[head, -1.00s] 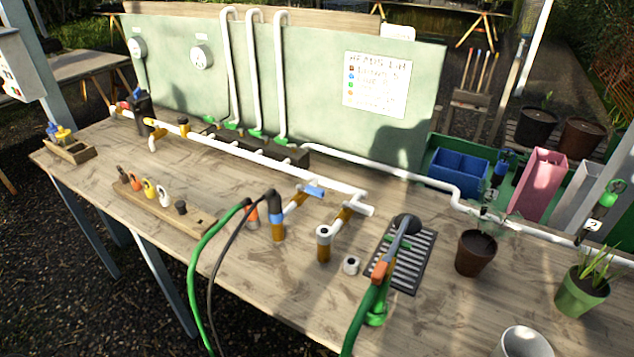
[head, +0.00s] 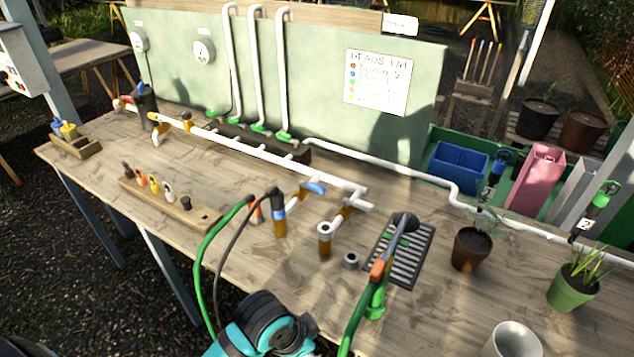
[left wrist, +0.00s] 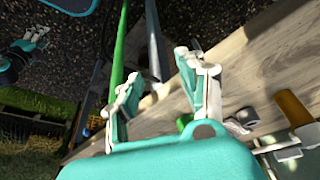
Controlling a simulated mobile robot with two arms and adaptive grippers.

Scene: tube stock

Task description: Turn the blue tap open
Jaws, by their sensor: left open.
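A blue tap handle (head: 313,188) sits on a short branch of the white pipe, near the front middle of the bench in the head view. Another blue handle (head: 137,89) shows at the far left end of the pipework. My left gripper (left wrist: 160,85) is open and empty in the left wrist view, its two pale-and-teal fingers apart near the bench edge. In the head view only a teal and black part of my left arm shows at the bottom, in front of the bench; its fingers are hidden. I cannot make out the blue tap in the left wrist view.
A green hose (head: 204,258) and a dark hose (head: 226,238) hang over the front edge, left of the blue tap. A white pipe end with an amber section (head: 325,243) stands to its right, near a grey ring (head: 351,260). A black grate (head: 412,262) lies further right.

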